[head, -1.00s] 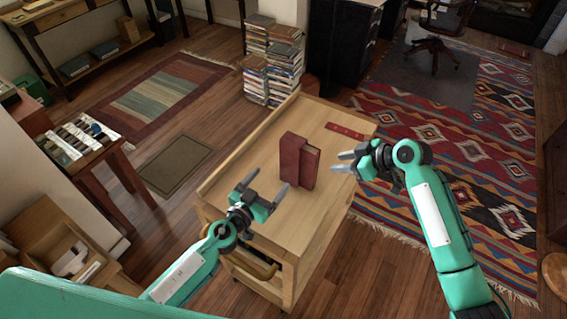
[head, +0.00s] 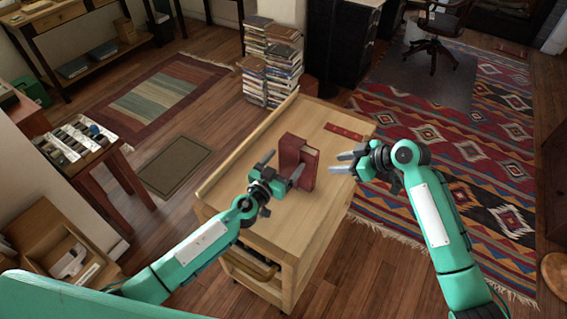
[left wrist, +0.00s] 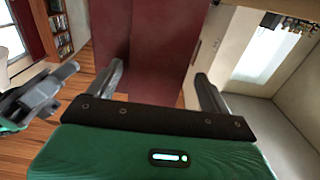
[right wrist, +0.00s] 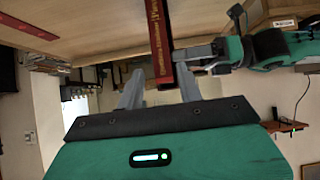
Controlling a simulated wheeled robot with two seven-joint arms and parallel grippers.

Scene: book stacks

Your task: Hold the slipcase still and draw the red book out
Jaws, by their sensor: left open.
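The dark red slipcase (head: 290,148) stands upright on the wooden cart top (head: 262,183). The red book (head: 310,165) stands partly out of it, on the side towards my right gripper. My left gripper (head: 284,166) is open at the slipcase. In the left wrist view its fingers lie to either side of the slipcase (left wrist: 170,50) and the darker book (left wrist: 110,35); contact is unclear. My right gripper (head: 336,163) is open, a short gap from the book. In the right wrist view the book's gold-lettered spine (right wrist: 156,45) lies ahead between the fingers (right wrist: 160,90).
A flat red strip (head: 344,131) lies on the cart top near its far right edge. The cart has a raised rim (head: 245,145) along its left side. Stacks of books (head: 270,70) stand on the floor behind it. The front of the cart top is clear.

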